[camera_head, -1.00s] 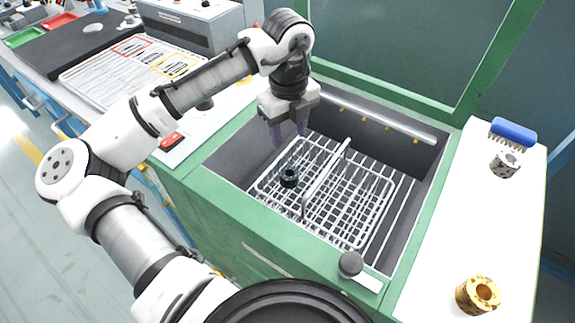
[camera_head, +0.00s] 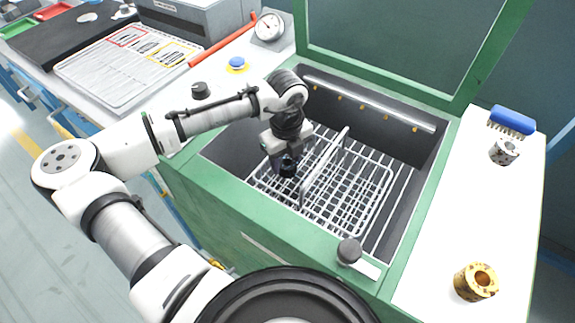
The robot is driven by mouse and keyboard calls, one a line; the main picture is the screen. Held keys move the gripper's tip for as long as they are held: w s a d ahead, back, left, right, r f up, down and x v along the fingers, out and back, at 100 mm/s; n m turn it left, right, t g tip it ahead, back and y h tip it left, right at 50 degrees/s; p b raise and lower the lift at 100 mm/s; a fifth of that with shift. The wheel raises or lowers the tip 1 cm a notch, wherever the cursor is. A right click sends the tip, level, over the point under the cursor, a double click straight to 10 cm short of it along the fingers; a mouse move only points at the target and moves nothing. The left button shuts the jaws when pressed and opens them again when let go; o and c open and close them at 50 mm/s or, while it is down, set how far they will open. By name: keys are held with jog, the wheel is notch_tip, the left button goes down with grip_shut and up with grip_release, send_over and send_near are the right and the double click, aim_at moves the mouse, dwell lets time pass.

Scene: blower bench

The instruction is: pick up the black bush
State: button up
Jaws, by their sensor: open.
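The black bush (camera_head: 288,168) is a small dark ring in the wire basket (camera_head: 345,218), left of the basket's upright handle. The basket sits inside the green-framed blower box. My gripper (camera_head: 283,165) is low in the box, right at the bush, with its fingers pointing down. The fingers are open and look to be on either side of the bush. The gripper partly hides the bush, and I cannot tell whether a finger touches it.
The basket handle (camera_head: 325,165) rises close to the right of my gripper. The box's green rim (camera_head: 200,185) surrounds it. On the white right shelf are a blue brush (camera_head: 511,120), a speckled bush (camera_head: 504,151) and a brass bush (camera_head: 475,281). A gauge (camera_head: 269,27) stands behind.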

jog(key=shift+f, duration=0.2)
jog(key=c, duration=0.7)
jog(key=shift+c, duration=1)
jog(key=shift+r, duration=0.15)
